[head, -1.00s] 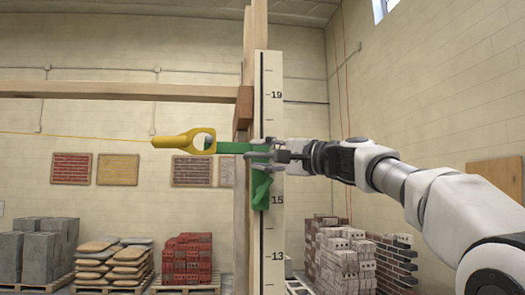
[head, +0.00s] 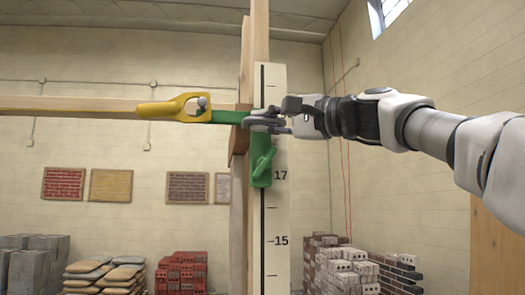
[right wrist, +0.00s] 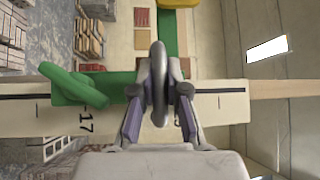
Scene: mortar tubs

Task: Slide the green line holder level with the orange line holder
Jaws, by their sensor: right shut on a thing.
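The green line holder (head: 262,167) sits on a pale marked pole (head: 270,225), its lower end beside the number 17. Its green arm reaches left to a yellow eyed piece (head: 175,107). My right gripper (head: 270,122) is at the holder's upper part, shut on it. In the right wrist view the fingers (right wrist: 160,92) close on a grey upright loop at the holder, and the green body (right wrist: 80,88) shows to the left. The yellow piece (right wrist: 178,3) shows at the top edge there. I see no orange line holder in either view. My left gripper is out of view.
A wooden post (head: 248,70) stands behind the pole, and a wooden beam (head: 70,105) runs left from it. Brick stacks (head: 335,262), red blocks (head: 180,272) and sacks (head: 105,275) stand low in the background.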

